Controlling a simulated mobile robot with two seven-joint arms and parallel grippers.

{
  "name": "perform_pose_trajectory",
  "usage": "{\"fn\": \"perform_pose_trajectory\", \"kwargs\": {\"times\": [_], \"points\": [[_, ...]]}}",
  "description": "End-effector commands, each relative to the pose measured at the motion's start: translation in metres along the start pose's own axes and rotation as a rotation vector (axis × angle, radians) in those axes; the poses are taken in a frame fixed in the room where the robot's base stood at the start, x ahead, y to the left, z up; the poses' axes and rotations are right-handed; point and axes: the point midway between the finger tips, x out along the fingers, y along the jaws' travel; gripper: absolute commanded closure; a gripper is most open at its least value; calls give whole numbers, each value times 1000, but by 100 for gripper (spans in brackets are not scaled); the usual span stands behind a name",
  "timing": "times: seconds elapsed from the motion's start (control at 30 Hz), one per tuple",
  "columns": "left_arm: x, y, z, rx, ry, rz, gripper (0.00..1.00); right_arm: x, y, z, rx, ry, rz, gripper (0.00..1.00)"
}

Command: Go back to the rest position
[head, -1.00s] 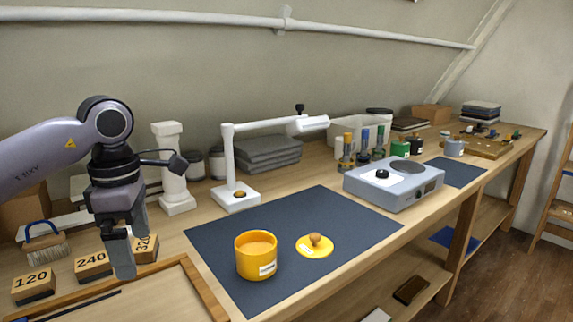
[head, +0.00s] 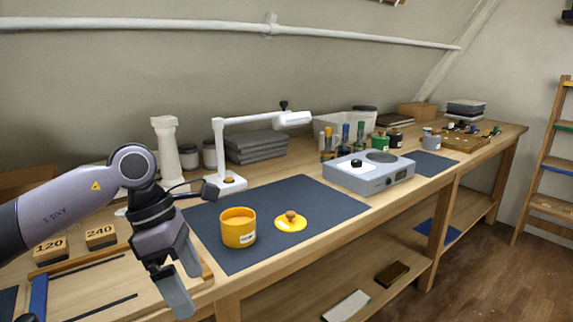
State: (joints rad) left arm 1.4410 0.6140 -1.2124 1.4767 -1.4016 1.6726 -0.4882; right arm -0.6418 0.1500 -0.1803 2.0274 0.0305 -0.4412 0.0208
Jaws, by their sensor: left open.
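My left gripper (head: 182,283) is in the lower left of the head view, over the front edge of the workbench and the right side of the wooden tray. Its jaws are open with nothing between them, and it points down. It is left of and in front of the yellow pot (head: 238,228), apart from it. The pot stands upright and uncovered on the dark mat (head: 300,190). A yellow lid (head: 291,221) with a wooden knob lies on the mat to the right of the pot. My right gripper does not show.
A white jointed lamp (head: 222,150) stands behind the mat. A grey hotplate device (head: 368,174) stands to the right. Numbered blocks (head: 101,236) and a wooden-framed tray (head: 105,290) lie at left. A lower shelf (head: 330,275) and the floor show in front.

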Motion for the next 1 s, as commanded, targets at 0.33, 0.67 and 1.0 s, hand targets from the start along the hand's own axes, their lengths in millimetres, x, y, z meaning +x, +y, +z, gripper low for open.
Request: {"fn": "perform_pose_trajectory", "kwargs": {"times": [0.33, 0.67, 1.0], "points": [[57, -80, 105, -144, -583, -432, 0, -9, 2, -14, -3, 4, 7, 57], [35, -106, 154, -583, -1108, -856, 0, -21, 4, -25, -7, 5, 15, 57], [29, -62, 119, -1290, -1522, -1223, 0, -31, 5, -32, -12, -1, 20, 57]]}}
